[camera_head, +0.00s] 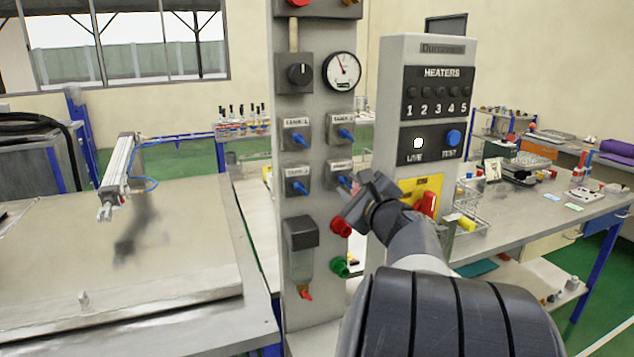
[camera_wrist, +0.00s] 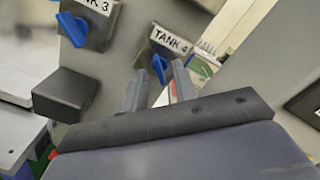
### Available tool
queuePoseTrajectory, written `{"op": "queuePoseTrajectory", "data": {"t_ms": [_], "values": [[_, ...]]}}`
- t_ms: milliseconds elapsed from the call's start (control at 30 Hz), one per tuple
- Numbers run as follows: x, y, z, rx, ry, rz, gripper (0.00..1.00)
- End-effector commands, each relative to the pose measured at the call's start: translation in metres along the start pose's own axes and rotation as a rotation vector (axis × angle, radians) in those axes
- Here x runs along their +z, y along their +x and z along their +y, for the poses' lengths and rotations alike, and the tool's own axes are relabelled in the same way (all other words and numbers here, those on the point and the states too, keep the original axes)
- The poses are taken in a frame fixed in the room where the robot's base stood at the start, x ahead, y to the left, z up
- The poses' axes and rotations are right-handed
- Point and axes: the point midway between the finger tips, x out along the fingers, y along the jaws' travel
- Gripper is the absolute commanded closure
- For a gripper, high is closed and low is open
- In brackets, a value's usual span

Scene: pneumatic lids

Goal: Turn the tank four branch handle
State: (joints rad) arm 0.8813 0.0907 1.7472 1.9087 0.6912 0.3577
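The tank four branch handle is a blue lever (camera_wrist: 158,66) on a grey block labelled TANK 4 in the wrist view. In the head view, the lever (camera_head: 344,182) shows at the lower right of a group of similar valves, partly hidden by my gripper (camera_head: 356,196). In the wrist view, my gripper (camera_wrist: 160,76) is open, its two fingers apart, with the blue lever showing between their tips. I cannot tell whether either finger touches the lever.
The tank 3 blue lever (camera_wrist: 72,28) is left of it, with a dark block (camera_wrist: 66,95) below. In the head view, a red knob (camera_head: 341,227) and a green knob (camera_head: 340,267) sit below. The heaters panel (camera_head: 437,90) stands close on the right.

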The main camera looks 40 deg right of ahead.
Motion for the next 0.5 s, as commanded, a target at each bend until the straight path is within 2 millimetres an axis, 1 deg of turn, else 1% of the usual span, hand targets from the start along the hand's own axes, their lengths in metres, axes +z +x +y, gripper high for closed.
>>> {"op": "queuePoseTrajectory", "data": {"t_ms": [33,167,433,467,500], "values": [[0.0003,0.0051,0.0003,0.002,0.001,0.000,0.73],[0.0004,0.0116,0.0003,0.001,0.000,-0.001,0.73],[-0.0002,0.0128,0.0004,0.000,0.000,0.000,0.73],[-0.0001,0.0128,0.0004,0.000,0.000,0.000,0.74],[-0.0001,0.0127,0.0004,0.000,0.000,0.000,0.77]]}}
